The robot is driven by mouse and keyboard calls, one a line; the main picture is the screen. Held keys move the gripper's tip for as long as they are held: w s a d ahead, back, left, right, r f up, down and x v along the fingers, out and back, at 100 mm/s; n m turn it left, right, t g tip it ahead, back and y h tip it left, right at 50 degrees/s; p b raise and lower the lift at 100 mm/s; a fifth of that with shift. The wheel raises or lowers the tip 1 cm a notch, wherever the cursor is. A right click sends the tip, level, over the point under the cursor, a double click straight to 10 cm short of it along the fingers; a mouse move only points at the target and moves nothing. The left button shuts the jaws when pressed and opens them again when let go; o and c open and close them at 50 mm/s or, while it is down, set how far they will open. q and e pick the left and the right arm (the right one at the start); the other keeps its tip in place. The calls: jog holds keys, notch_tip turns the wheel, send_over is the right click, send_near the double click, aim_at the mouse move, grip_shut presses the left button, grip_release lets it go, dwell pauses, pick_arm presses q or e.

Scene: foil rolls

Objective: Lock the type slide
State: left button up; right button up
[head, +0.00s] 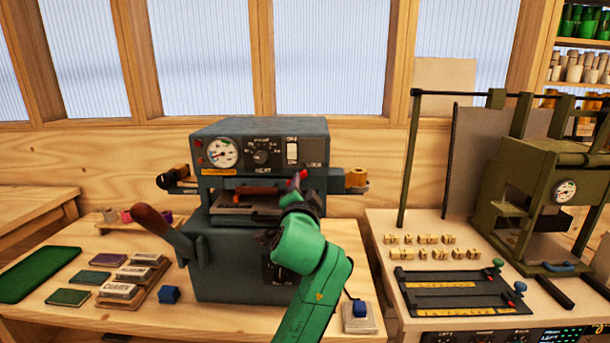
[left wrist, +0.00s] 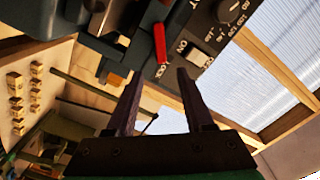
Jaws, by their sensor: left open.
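The grey press (head: 262,255) stands on the wooden table. Its type slide (head: 245,208) shows in the opening under the heat panel, partly hidden by my gripper. A small red lever (head: 303,174) sits at the right side of that opening; in the left wrist view the red lever (left wrist: 160,42) stands beside the ON switch. My left gripper (head: 294,187) is at the press front, close to the lever. In the left wrist view its fingers (left wrist: 158,75) are apart and empty, with the lever just beyond the gap between their tips. My right gripper is not in view.
A brown-handled lever (head: 155,222) sticks out at the press's left. Type blocks (head: 118,290), a blue block (head: 169,294) and a green mat (head: 38,274) lie left. A blue button box (head: 359,314) is at right. An olive press (head: 535,200) stands on the right table.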

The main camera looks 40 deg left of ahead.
aim_at(302, 177)
pick_arm(q)
jog(key=p+x, duration=0.1)
jog(key=x, duration=0.6)
jog(key=shift+a, duration=0.45)
grip_shut()
jog(key=shift+f, duration=0.1)
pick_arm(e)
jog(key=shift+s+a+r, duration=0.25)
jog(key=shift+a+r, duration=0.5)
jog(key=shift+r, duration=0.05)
pick_arm(q)
jog(key=shift+n, duration=0.9)
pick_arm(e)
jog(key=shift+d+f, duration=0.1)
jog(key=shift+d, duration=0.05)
pick_arm(q)
grip_release()
